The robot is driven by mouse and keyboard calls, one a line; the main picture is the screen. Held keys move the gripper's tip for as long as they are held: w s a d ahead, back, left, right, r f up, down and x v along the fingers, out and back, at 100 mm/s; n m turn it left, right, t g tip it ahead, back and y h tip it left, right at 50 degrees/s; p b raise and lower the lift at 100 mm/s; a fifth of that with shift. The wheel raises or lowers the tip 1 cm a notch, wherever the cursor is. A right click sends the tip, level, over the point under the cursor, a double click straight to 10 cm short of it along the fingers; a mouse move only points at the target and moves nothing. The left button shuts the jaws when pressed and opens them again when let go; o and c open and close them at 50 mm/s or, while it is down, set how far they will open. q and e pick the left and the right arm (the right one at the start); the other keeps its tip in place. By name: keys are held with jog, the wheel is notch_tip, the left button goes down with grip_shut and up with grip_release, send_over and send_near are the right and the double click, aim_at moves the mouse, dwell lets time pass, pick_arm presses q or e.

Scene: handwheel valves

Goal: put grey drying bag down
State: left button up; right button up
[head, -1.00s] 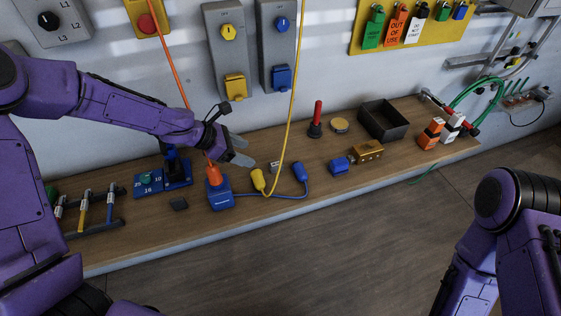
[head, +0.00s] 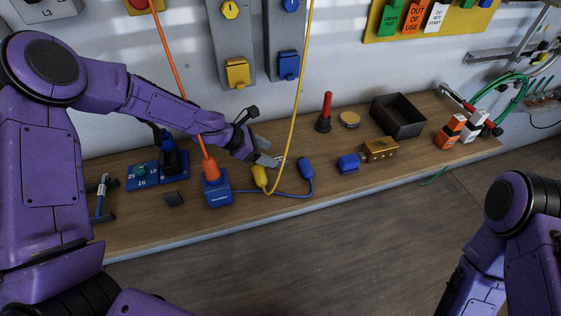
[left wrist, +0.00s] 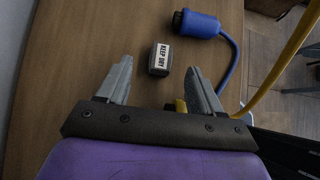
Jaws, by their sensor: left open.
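The grey drying bag (left wrist: 160,58) is a small dark grey block with a white "KEEP DRY" label. In the left wrist view it lies on the wooden bench, ahead of and between the spread fingers of my left gripper (left wrist: 158,75), touching neither as far as I can tell. In the head view my left gripper (head: 270,154) is low over the bench and open, and only a small pale part of the bag (head: 281,160) shows at its fingertips. My right arm shows at the lower right, but its gripper is out of view.
A yellow plug (head: 260,178) and a blue plug (head: 305,167) with cables lie close by. A blue box with an orange plug (head: 215,187) stands left. A red-handled tool (head: 325,112), brass block (head: 380,149) and black tray (head: 398,116) stand right. A yellow cable hangs near the gripper.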

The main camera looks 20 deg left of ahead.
aim_at(280, 158)
pick_arm(q)
jog(key=x, duration=0.4)
jog(key=shift+s+d+f, duration=0.1)
jog(key=shift+s+d, duration=0.05)
jog(key=shift+w+d+f, duration=0.15)
jog(key=shift+w+f, duration=0.05)
jog(key=c, duration=1.1)
jog(key=shift+r, duration=0.2)
jog(key=shift+c, duration=0.2)
